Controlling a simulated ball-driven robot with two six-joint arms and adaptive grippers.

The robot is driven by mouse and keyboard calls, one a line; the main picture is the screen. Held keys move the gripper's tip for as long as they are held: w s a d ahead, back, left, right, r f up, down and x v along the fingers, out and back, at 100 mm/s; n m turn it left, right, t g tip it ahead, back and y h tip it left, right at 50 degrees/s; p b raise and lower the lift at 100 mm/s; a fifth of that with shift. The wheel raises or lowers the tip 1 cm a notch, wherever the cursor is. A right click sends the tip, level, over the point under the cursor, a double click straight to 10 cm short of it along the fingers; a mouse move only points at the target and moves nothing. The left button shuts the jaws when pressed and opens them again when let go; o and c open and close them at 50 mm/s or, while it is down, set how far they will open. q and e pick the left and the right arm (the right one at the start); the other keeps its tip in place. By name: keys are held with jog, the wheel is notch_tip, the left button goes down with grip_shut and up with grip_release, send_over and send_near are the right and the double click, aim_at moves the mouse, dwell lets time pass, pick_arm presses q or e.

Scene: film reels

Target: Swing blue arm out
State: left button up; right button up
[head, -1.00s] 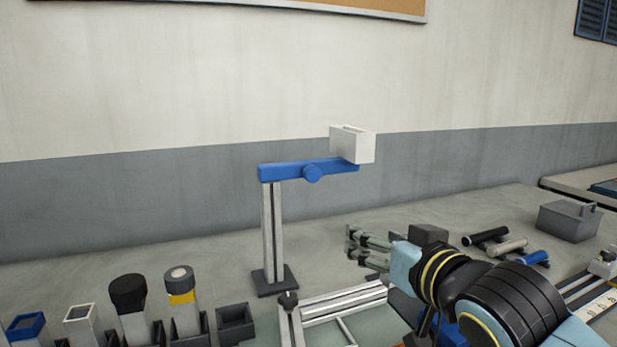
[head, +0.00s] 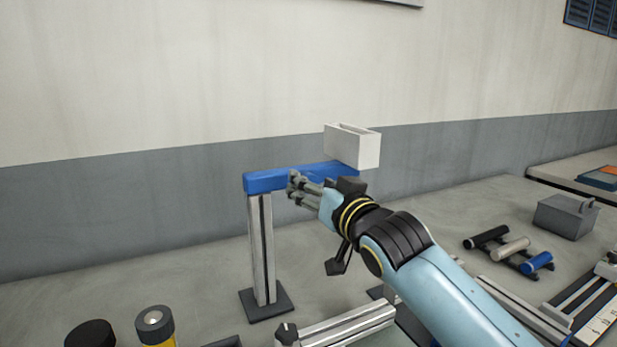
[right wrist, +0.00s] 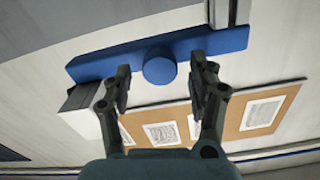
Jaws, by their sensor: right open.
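The blue arm (head: 262,182) sits level on top of a grey metal post (head: 262,250) with a dark square base. A white open-topped box (head: 352,147) stands on its right end. In the right wrist view the blue arm (right wrist: 110,62) crosses the upper part, with a round blue knob (right wrist: 159,66) on its near face. My right gripper (head: 295,188) is at the front of the blue arm and hides the knob in the head view. In the right wrist view its open fingers (right wrist: 163,82) stand on either side of the knob; contact cannot be told. My left gripper is not in view.
Metal rails (head: 345,328) lie low in front of the post. Black, white and blue cylinders (head: 512,250) rest at the right, near a grey box (head: 566,216). Yellow-and-grey (head: 155,325) and black (head: 90,334) cylinders stand at the front left. The bench left of the post is clear.

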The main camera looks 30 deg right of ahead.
jog(key=shift+w+d, duration=0.1)
jog(key=shift+w, duration=1.05)
jog(key=c, duration=0.4)
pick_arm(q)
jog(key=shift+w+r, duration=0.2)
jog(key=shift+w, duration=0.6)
pick_arm(e)
grip_shut()
